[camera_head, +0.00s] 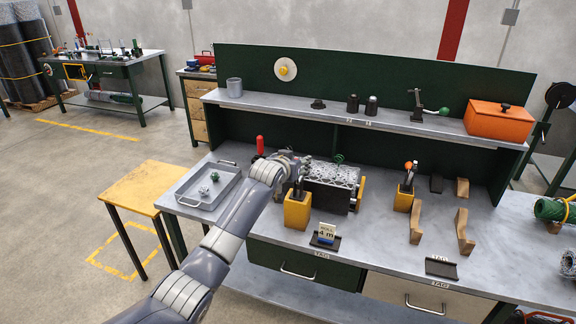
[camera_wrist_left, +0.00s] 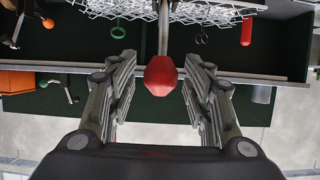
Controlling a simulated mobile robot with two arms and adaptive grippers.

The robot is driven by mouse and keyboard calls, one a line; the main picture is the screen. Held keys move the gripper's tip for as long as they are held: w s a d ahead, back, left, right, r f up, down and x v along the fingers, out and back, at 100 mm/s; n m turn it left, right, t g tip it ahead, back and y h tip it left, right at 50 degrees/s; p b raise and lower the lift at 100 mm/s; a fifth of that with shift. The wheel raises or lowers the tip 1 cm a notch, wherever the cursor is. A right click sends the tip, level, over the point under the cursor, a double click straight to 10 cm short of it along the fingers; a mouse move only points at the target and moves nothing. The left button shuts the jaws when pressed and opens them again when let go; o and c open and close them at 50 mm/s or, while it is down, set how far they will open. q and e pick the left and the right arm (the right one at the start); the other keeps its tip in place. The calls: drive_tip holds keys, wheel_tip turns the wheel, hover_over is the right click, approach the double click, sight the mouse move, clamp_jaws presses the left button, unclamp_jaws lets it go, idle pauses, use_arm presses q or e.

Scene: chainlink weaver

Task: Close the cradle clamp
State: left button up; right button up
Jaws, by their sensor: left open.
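The cradle holds a roll of silver chainlink mesh (camera_head: 333,174) on the bench; the mesh also shows at the top of the left wrist view (camera_wrist_left: 205,11). A red knob (camera_wrist_left: 163,76) on a metal rod (camera_wrist_left: 163,27) stands in front of the mesh in the wrist view. My left gripper (camera_head: 300,164) is at the left end of the cradle. In the wrist view its fingers (camera_wrist_left: 161,60) are open, one on each side of the red knob, with gaps visible. The head view hides this knob behind my gripper. The clamp's jaw is not clear. My right gripper is not in view.
An upright red handle (camera_head: 260,145) stands left of my gripper. A yellow tool holder (camera_head: 297,211) stands close in front. A grey tray (camera_head: 207,190) lies left on the bench. A shelf (camera_head: 330,112) with an orange box (camera_head: 498,121) runs behind.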

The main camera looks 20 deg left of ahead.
use_arm(q)
drive_tip(key=v, duration=1.1)
drive_tip(key=shift+s+a+r, duration=0.1)
drive_tip(key=shift+s, duration=0.05)
drive_tip(key=s+a+f+g+b, duration=0.15)
drive_tip(key=s+f, duration=0.35)
drive_tip(key=f, duration=1.3)
drive_tip(key=s+f+g, duration=0.3)
drive_tip(key=s+f, duration=0.2)
drive_tip(key=f, duration=1.3)
drive_tip(key=s+f+g+b, duration=0.1)
drive_tip(key=s+f+g, duration=0.2)
drive_tip(key=s+f, duration=1.5)
drive_tip(key=s+f+g, duration=0.1)
drive_tip(key=s+f, duration=0.4)
drive_tip(key=s, duration=0.7)
drive_tip(key=s+f+m+g+b, duration=0.1)
drive_tip(key=s+f, duration=0.5)
drive_tip(key=s, duration=0.6)
drive_tip(key=s+d+f+m+g, duration=0.1)
drive_tip(key=s+f, duration=0.4)
drive_tip(key=s, duration=0.7)
drive_tip(key=shift+f+g, duration=0.35)
drive_tip(key=shift+g, duration=0.5)
